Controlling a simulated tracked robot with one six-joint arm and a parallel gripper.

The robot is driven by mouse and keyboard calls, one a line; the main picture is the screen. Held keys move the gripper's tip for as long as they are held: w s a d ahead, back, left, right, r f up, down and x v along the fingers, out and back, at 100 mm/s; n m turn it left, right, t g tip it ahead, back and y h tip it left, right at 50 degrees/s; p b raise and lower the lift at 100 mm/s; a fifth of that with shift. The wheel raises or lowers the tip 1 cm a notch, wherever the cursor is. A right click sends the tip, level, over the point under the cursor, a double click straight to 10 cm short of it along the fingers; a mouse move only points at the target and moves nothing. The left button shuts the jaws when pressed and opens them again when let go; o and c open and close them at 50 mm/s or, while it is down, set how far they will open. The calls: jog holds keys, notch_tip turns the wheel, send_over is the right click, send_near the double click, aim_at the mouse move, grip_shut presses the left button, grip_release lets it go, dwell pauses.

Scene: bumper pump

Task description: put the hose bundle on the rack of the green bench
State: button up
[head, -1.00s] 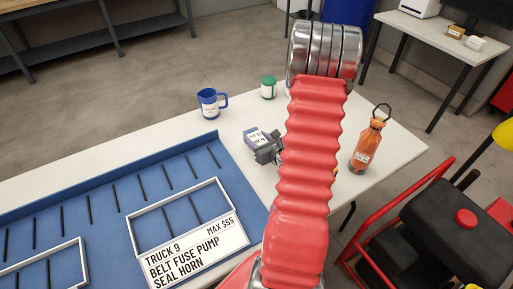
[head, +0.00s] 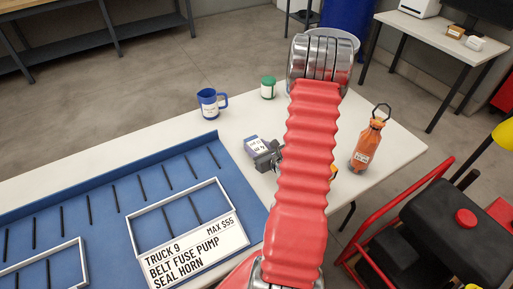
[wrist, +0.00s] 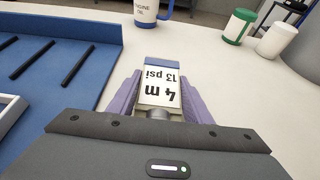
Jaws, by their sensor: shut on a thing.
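In the head view the bundle (head: 256,145) shows over the white table, just left of my red arm, with my gripper (head: 266,157) partly hidden by the arm. I cannot tell whether the bundle touches the tabletop. No green bench or rack shows in either view.
A blue mug (head: 208,104), a green-and-white can (head: 268,87) and an orange bottle (head: 368,142) stand on the table (head: 110,150). A blue slotted tray (head: 100,195) with a "TRUCK 9" sign (head: 195,248) fills its left. A red-framed machine (head: 430,230) stands right.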

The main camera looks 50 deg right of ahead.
jog(key=o, duration=1.4)
jog(key=v, duration=1.2)
